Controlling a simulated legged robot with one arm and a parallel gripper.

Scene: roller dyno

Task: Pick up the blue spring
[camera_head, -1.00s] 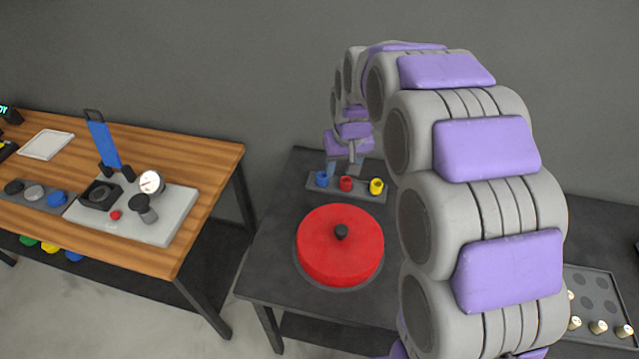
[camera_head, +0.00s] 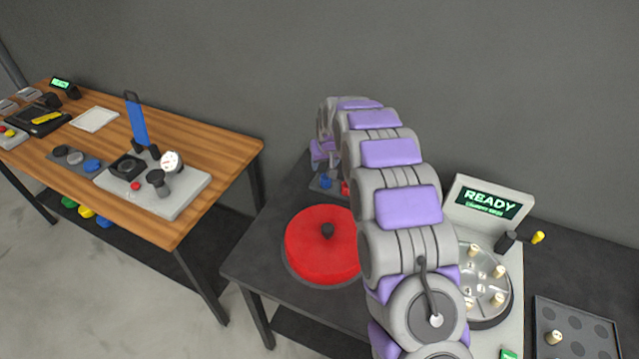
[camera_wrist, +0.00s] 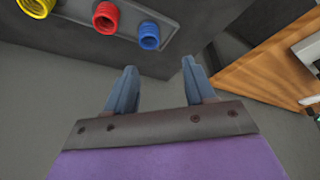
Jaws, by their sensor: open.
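The blue spring (camera_wrist: 149,37) is a short upright coil in the wrist view, at the end of a dark grey tray (camera_wrist: 165,30). It lies just beyond my fingertips, slightly left of midway between them. My gripper (camera_wrist: 159,65) is open, with nothing between its two blue-grey fingers. In the head view the blue spring (camera_head: 326,181) shows beneath the end of my arm, and my fingertips are hard to make out there.
A red spring (camera_wrist: 106,17) and a yellow spring (camera_wrist: 37,5) share the tray. A red round lidded disc (camera_head: 322,245) with a black knob stands in front on the dark table. A READY display (camera_head: 488,200) stands to the right, and a wooden bench (camera_head: 200,145) to the left.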

